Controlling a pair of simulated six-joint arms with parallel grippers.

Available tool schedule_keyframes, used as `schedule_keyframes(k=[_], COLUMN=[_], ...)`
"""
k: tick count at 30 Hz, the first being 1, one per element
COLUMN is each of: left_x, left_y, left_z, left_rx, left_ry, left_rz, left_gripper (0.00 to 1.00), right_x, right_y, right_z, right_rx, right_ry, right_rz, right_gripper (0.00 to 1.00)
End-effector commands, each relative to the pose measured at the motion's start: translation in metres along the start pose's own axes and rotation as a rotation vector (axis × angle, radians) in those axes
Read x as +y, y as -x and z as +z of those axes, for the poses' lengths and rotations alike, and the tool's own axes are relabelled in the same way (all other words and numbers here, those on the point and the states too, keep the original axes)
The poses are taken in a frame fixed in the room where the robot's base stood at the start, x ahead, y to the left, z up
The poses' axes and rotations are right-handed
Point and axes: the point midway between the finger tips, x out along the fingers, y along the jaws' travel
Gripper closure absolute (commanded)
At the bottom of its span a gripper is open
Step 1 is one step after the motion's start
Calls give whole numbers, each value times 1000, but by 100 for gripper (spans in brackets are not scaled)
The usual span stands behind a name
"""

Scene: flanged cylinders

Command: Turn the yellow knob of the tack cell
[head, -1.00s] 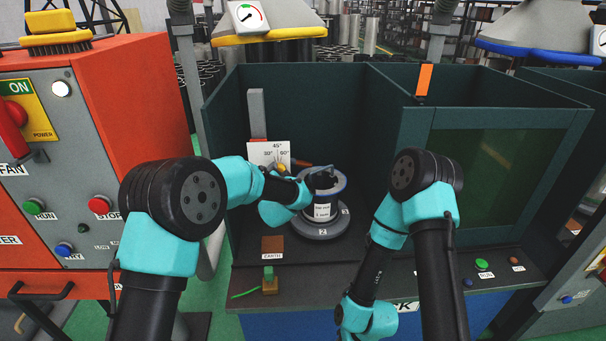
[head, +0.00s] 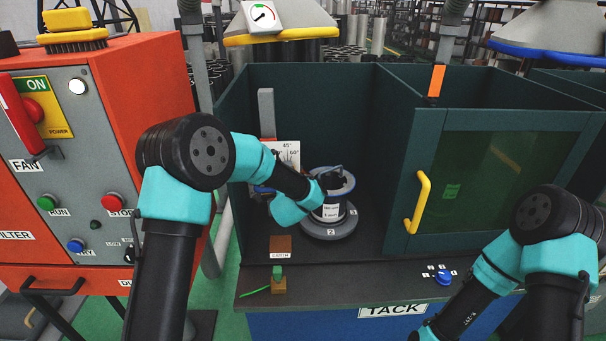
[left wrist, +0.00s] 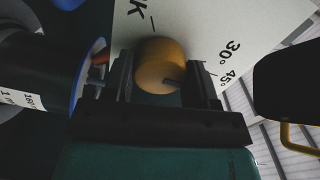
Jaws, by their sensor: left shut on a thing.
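The yellow knob (left wrist: 160,65) shows in the left wrist view in front of a white scale plate (left wrist: 222,25) with angle marks. My left gripper (left wrist: 161,80) has its two dark fingers on either side of the knob and is shut on it. The knob has a dark slot or mark on its lower right edge. In the head view the scale plate (head: 288,152) stands at the back left of the tack cell, partly behind my left arm, which hides the knob. My right gripper is out of view below the frame.
A dark flanged cylinder with a white label (head: 331,212) stands in the cell, close beside my left wrist. A closed door with a yellow handle (head: 420,203) is to the right. A blue selector (head: 443,278) and a green clamp (head: 278,277) are on the front ledge.

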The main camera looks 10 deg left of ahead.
Motion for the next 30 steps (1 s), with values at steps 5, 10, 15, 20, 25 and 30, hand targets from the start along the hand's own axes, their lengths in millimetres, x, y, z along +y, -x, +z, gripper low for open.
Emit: schedule_keyframes(k=[5, 10, 15, 20, 25, 30], left_x=[0, 0, 0, 0, 0, 0], left_y=[0, 0, 0, 0, 0, 4], left_z=[2, 2, 2, 2, 2, 2], left_rx=[-2, -2, -2, -2, -2, -2], left_ry=[-6, -6, -5, -5, -4, -4], left_rz=[1, 1, 1, 0, 0, 0], left_gripper=[90, 90, 36, 22, 22, 22], right_x=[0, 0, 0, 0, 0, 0], right_y=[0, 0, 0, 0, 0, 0], right_z=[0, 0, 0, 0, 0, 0], right_rx=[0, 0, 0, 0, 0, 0], right_ry=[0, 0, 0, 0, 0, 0], right_rz=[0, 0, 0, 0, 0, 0], right_gripper=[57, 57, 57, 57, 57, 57])
